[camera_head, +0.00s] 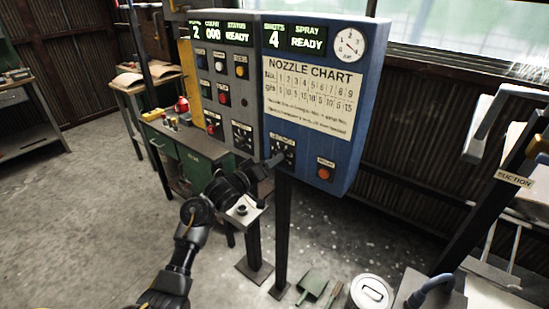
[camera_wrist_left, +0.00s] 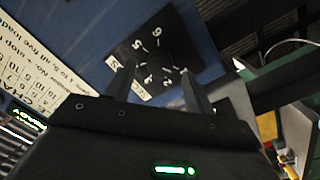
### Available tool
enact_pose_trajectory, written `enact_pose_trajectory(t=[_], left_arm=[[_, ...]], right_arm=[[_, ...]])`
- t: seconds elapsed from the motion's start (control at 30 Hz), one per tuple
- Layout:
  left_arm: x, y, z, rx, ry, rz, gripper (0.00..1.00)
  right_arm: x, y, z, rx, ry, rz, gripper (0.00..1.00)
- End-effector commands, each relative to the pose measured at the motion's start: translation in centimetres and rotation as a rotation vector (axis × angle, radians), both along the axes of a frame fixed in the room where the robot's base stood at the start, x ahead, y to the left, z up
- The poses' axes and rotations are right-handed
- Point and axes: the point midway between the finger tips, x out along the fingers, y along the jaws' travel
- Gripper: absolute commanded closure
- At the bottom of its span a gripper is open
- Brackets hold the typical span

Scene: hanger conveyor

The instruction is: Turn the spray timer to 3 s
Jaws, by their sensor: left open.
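The spray timer (camera_head: 285,150) is a black dial plate with white numerals, low on the blue control panel (camera_head: 345,160). My left gripper (camera_head: 274,161) is in front of it and overlaps its lower left part. In the left wrist view the dial (camera_wrist_left: 158,45) shows tilted, with a dark knob in its middle. My left gripper (camera_wrist_left: 156,73) is open, its two fingers on either side of the knob's area. I cannot tell whether they touch the knob, nor which number it points to. My right gripper is not in view.
An orange-red button (camera_head: 324,173) sits right of the timer. A nozzle chart (camera_head: 310,97) and a round gauge (camera_head: 348,43) are above. A grey panel (camera_head: 222,90) with buttons adjoins on the left. A lidded bin (camera_head: 371,293) and dustpan (camera_head: 312,284) are on the floor.

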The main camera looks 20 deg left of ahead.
Motion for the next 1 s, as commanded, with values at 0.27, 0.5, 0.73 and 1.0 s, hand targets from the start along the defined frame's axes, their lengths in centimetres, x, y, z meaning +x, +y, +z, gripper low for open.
enact_pose_trajectory(t=[0.27, 0.5, 0.73, 1.0], left_arm=[[1.9, -0.9, 0.0, 0.001, -0.001, 0.001, 0.46], [2.0, -0.9, 0.0, 0.001, 0.0, 0.001, 0.46], [2.0, -0.9, -0.1, 0.001, 0.0, 0.001, 0.74], [2.0, -0.9, -0.1, 0.005, -0.001, 0.002, 0.91]], right_arm=[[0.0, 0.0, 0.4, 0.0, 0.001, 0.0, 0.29], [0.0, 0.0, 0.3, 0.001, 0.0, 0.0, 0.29], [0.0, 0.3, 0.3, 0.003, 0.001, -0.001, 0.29], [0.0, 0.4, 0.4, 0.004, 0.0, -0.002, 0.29]])
